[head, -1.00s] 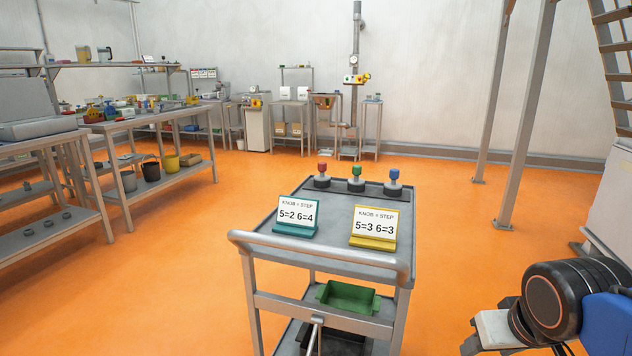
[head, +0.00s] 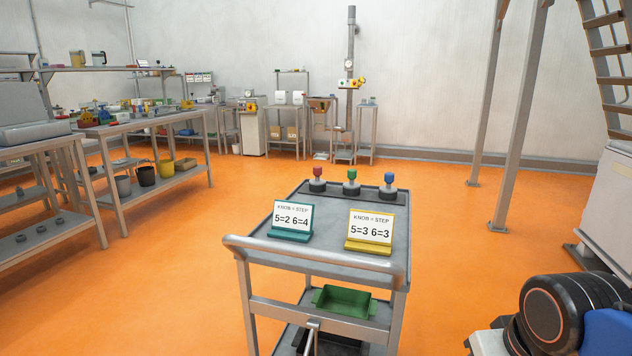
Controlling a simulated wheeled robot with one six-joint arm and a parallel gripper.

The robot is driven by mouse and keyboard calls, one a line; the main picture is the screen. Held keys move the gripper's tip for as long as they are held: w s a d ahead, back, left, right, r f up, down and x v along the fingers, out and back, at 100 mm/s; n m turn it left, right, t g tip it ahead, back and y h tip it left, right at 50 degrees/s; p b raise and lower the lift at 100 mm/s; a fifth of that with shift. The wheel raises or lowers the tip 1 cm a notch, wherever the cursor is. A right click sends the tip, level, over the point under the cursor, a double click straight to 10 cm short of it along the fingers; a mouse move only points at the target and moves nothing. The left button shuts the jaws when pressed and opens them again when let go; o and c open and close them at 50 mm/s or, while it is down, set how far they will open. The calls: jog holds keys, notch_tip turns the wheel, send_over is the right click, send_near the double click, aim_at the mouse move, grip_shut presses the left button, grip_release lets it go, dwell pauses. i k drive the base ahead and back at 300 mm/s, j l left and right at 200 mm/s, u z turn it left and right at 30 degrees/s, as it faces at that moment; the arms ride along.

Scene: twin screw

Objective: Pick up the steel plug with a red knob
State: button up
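The steel plug with a red knob (head: 318,174) stands upright at the far left of the cart's top, in a dark round base. A plug with a green knob (head: 351,177) stands in the middle of the same row. A plug with a blue knob (head: 389,181) stands at the right. Part of my arm shows at the lower right, well apart from the plugs. My gripper's fingers are not in the picture.
The grey cart (head: 330,262) carries a teal-framed card (head: 293,219) and a yellow-framed card (head: 371,230) in front of the plugs. A green tray (head: 343,300) sits on its lower shelf. Workbenches (head: 160,128) line the left. Orange floor (head: 445,230) is open right of the cart.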

aim_at(317, 169)
jog(key=i+l+u, duration=0.45)
jog(key=l, duration=0.3)
jog(key=i+l+u, duration=0.2)
jog(key=l+u, duration=0.25)
jog(key=l, duration=0.4)
jog(key=i+l+u, duration=0.15)
jog(key=l+u, duration=0.3)
jog(key=l, duration=0.45)
jog(key=l+u, duration=0.45)
jog(key=l, duration=0.5)
jog(key=k+l+u, duration=0.2)
jog(key=l+u, duration=0.25)
jog(key=l, duration=0.45)
